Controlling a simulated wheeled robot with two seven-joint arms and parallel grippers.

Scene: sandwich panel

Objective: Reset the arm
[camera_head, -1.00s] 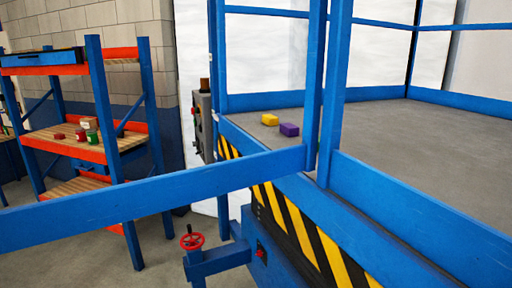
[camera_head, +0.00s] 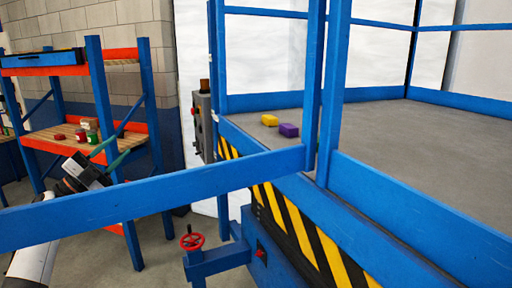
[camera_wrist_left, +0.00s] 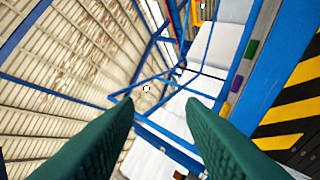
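My left gripper (camera_head: 110,150) shows at the lower left of the head view, in front of the shelf and behind the blue rail. Its two green fingers are spread apart with nothing between them. In the left wrist view the fingers (camera_wrist_left: 160,125) are also wide apart and empty, with the ceiling and the blue frame beyond them. My right gripper is not in either view.
A blue rail (camera_head: 200,188) crosses in front of the arm. A blue and orange shelf (camera_head: 95,70) holds small items. A yellow block (camera_head: 270,120) and a purple block (camera_head: 289,130) lie on the grey platform (camera_head: 420,140). A red handwheel (camera_head: 192,241) stands low.

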